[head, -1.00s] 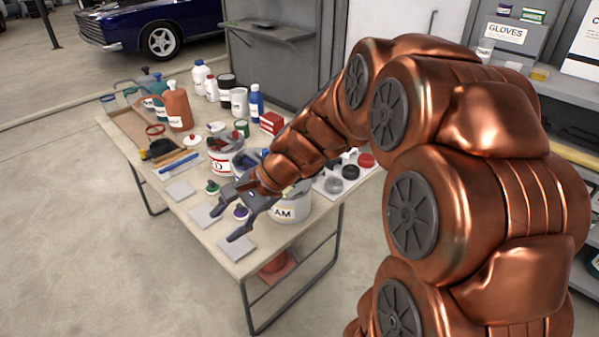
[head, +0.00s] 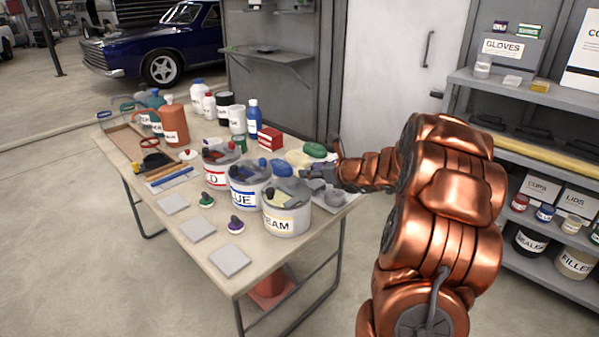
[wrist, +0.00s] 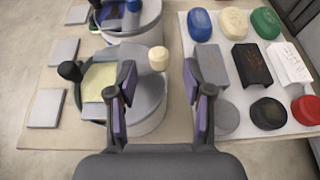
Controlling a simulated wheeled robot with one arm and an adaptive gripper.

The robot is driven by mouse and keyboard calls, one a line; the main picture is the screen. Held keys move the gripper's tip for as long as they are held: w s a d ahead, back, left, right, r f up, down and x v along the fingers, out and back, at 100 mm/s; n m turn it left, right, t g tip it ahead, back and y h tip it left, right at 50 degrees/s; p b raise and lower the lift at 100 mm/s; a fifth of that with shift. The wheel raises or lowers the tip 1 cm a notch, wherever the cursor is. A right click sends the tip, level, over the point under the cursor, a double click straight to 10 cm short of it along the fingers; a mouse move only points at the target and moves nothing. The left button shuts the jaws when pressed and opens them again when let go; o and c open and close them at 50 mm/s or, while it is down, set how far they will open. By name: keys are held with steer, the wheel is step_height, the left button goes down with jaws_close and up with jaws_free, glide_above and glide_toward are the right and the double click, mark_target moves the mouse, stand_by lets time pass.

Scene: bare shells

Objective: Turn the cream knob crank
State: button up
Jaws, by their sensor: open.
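The can marked "AM" (head: 287,222), its label partly cut off, stands at the table's near right. In the wrist view the same can (wrist: 152,118) has a grey lid with a pale opening, a black knob (wrist: 70,70) at its left and a cream knob (wrist: 158,58) at its right rim. My gripper (wrist: 160,72) is open, its purple-padded fingers either side of the cream knob in the picture, with gaps on both sides. In the head view my gripper (head: 318,180) is at the can's back right. I cannot make out the cream knob there.
The blue-labelled can (head: 247,190) and the red-labelled can (head: 214,177) stand close by. A white board (wrist: 225,120) with oval, block and round pieces lies to the right. Grey square plates (head: 230,260) lie along the table's front edge.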

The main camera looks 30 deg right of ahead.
mark_target(299, 168)
steer(key=shift+x, duration=2.85)
steer(key=shift+c, duration=0.3)
jaws_close()
